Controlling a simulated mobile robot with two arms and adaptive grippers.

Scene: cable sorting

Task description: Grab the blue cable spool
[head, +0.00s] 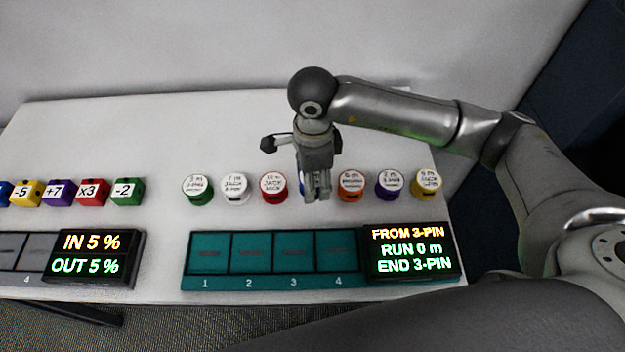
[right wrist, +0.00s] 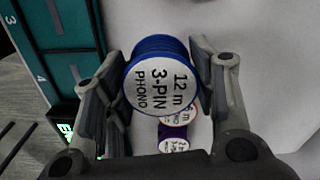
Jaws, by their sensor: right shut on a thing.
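The blue cable spool (right wrist: 160,75) has a white top labelled "12 m 3-PIN PHONO" and sits between the fingers of my right gripper (right wrist: 165,78) in the right wrist view. The fingers are shut on it from both sides. In the head view my right gripper (head: 316,190) reaches down into the row of spools, between the red spool (head: 273,187) and the orange spool (head: 351,186). It hides nearly all of the blue spool there, and I cannot tell whether the spool touches the table. My left gripper is not in view.
Green (head: 198,189), white (head: 234,188), purple (head: 390,185) and yellow (head: 426,184) spools stand in the same row. A teal tray (head: 275,284) with numbered slots and a display (head: 411,252) lies in front. Coloured cubes (head: 92,192) stand at left.

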